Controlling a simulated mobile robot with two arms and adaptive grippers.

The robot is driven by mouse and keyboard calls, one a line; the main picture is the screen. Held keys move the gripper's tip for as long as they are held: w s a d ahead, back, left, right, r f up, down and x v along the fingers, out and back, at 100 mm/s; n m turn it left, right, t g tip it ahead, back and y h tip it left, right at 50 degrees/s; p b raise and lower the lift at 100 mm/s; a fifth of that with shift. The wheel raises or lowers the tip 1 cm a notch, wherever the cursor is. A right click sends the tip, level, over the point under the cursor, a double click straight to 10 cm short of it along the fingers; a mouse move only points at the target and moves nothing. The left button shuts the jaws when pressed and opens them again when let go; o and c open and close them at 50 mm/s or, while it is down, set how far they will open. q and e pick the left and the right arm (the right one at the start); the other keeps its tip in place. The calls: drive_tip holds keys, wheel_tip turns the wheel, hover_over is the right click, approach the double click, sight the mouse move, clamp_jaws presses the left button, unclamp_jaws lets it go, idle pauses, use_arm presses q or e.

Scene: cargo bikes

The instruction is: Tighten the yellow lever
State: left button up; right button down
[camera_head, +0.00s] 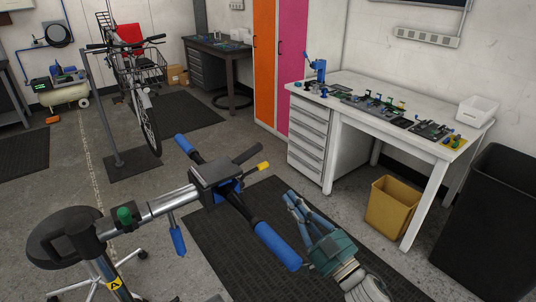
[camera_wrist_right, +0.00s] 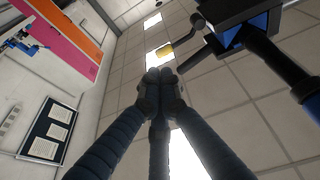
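The yellow lever (camera_head: 263,166) sticks out to the right from the dark clamp head (camera_head: 215,178) of a repair stand with blue handles. In the right wrist view the yellow lever (camera_wrist_right: 164,50) shows just beyond my fingertips, near the dark clamp head (camera_wrist_right: 235,22). My right gripper (camera_head: 290,198) is below and to the right of the lever in the head view, apart from it. Its fingertips (camera_wrist_right: 160,76) meet, with nothing seen between them. My left gripper is not in view.
A white workbench (camera_head: 350,90) with tools stands at the back right. A yellow bin (camera_head: 393,205) and a black bin (camera_head: 490,225) stand by it. A bicycle (camera_head: 140,85) stands at the back left. A blue handle (camera_head: 278,247) juts out near my right gripper.

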sight(267, 164)
drive_tip(key=r, duration=0.3)
drive_tip(key=shift+s+a+n+y, duration=0.25)
drive_tip(key=shift+a+n+y, duration=0.05)
drive_tip(key=shift+a+y, duration=0.1)
drive_tip(key=shift+r, duration=0.1)
drive_tip(key=p+x, duration=0.3)
drive_tip(key=x, duration=0.7)
